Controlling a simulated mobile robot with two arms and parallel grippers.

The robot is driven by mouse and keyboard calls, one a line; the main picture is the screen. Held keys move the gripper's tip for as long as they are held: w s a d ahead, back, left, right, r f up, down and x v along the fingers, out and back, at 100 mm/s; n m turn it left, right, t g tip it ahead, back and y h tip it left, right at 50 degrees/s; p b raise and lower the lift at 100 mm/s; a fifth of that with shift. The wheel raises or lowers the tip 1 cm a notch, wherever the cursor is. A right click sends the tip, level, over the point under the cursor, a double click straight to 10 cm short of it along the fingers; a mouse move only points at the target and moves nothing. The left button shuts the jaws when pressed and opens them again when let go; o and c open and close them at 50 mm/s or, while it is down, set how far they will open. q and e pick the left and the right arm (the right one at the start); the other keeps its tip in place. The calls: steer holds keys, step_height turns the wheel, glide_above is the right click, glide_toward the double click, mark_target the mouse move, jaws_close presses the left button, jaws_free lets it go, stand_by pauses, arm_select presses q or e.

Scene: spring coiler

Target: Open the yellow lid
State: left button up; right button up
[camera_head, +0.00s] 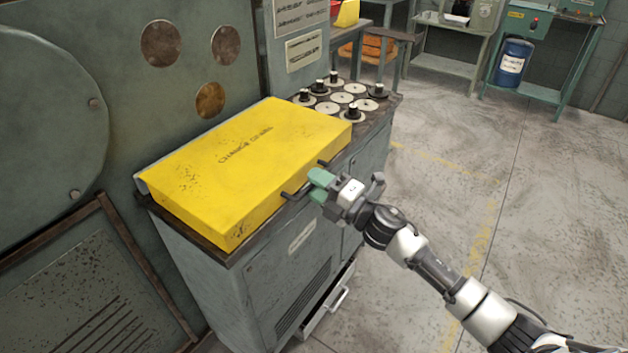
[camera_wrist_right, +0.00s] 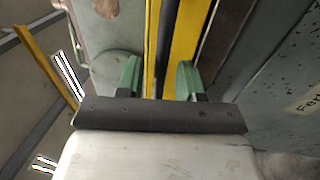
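The yellow lid (camera_head: 245,160) lies shut on top of the grey machine cabinet, with dark lettering on its top. A dark bar handle (camera_head: 290,196) sticks out from its front edge. My right gripper (camera_head: 318,184) is at this handle, its green fingers hiding the handle's middle. In the right wrist view the two green fingers (camera_wrist_right: 158,78) stand apart, with the dark handle bar (camera_wrist_right: 168,45) and a yellow strip of the lid showing in the gap. Neither finger clearly touches the bar. My left gripper is not in view.
Round discs and black knobs (camera_head: 342,98) sit on the cabinet top beyond the lid. A drawer (camera_head: 328,302) stands partly open low on the cabinet front. The large grey machine body (camera_head: 190,60) rises behind the lid. The floor (camera_head: 440,170) at right is clear.

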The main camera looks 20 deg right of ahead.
steer(key=shift+w+a+r, duration=0.1)
steer(key=shift+w+a, duration=0.15)
steer(key=shift+w, duration=0.1)
steer(key=shift+c, duration=0.4)
jaws_close()
